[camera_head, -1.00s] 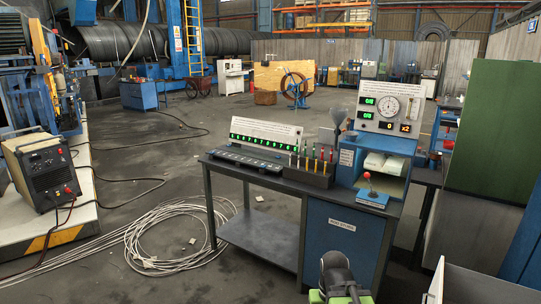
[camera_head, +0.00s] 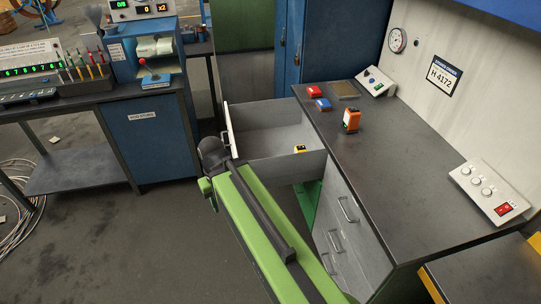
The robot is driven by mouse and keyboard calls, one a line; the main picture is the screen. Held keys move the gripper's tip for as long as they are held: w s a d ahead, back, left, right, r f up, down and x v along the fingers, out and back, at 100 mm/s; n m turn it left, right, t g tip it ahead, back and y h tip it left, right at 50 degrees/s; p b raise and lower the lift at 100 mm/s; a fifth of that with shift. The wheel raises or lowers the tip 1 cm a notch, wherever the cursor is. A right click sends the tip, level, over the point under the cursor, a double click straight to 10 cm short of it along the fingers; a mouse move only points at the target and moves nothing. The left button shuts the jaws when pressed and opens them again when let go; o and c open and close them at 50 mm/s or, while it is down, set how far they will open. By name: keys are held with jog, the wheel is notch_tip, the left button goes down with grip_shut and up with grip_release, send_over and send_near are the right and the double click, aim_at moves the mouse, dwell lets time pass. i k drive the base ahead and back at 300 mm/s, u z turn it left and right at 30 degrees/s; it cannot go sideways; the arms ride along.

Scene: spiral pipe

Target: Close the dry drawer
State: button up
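One drawer (camera_head: 285,139) of the grey cabinet under the right workbench stands pulled far out. Its pale front panel (camera_head: 231,128) is at the left end, with a handle on the outer face. No "dry" label is readable on it. A small yellow and black object (camera_head: 300,149) lies inside. My green arm reaches up from the bottom of the picture, and its dark rounded end (camera_head: 213,154) appears close to the drawer's front panel. I cannot tell if they touch. The gripper's fingers cannot be made out.
The workbench (camera_head: 420,160) carries red, blue and orange items and a switch box (camera_head: 489,190). Several shut drawers (camera_head: 345,240) with handles are below. A blue cabinet (camera_head: 150,136) stands left of the open drawer, with bare floor (camera_head: 130,240) in front.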

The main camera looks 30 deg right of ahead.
aim_at(265, 134)
jog(key=z, duration=0.05)
jog(key=k, duration=0.45)
jog(key=i, duration=1.8)
jog(key=z, duration=0.4)
jog(key=k, duration=0.7)
jog(key=u, duration=1.25)
